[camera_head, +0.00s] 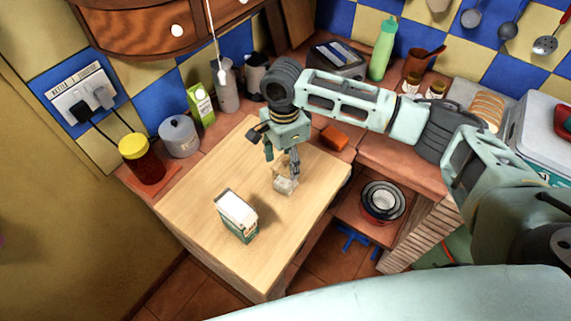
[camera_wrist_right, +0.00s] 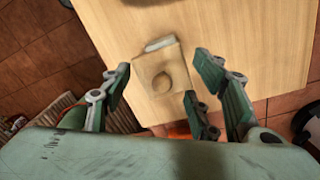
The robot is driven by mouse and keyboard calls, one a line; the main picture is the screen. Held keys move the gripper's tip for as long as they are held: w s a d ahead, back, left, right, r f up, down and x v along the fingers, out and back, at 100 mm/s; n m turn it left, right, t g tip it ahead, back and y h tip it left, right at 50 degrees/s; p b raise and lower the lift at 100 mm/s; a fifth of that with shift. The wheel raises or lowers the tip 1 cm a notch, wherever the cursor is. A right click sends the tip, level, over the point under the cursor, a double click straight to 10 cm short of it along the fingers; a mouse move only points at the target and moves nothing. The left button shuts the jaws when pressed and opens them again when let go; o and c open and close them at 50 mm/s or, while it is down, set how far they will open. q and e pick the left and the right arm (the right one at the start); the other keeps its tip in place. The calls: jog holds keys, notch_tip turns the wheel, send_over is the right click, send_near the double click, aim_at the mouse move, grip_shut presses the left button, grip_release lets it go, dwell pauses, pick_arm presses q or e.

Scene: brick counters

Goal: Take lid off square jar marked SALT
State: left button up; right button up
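A small clear square jar (camera_head: 286,187) stands on the light wooden tabletop (camera_head: 190,215), near its right edge. In the right wrist view its pale square top, with a round knob (camera_wrist_right: 162,83), shows from above. A white strip lies along the jar's far side there. No SALT marking is legible. My right gripper (camera_head: 288,168) points down just above the jar and partly hides its top in the head view. In the wrist view its fingers (camera_wrist_right: 160,92) are spread wide on either side of the knob, without visible contact. My left gripper is not in view.
A white and green carton (camera_head: 238,216) stands on the tabletop left of the jar. A red jar with yellow lid (camera_head: 142,160), a grey canister (camera_head: 179,136) and a green carton (camera_head: 201,104) line the back left. An orange block (camera_head: 334,138) lies behind right. Nested bowls (camera_head: 383,200) sit lower right.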

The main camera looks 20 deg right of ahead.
jog(key=shift+s, duration=0.1)
jog(key=c, duration=0.5)
jog(key=shift+c, duration=0.2)
jog(key=shift+r, duration=0.1)
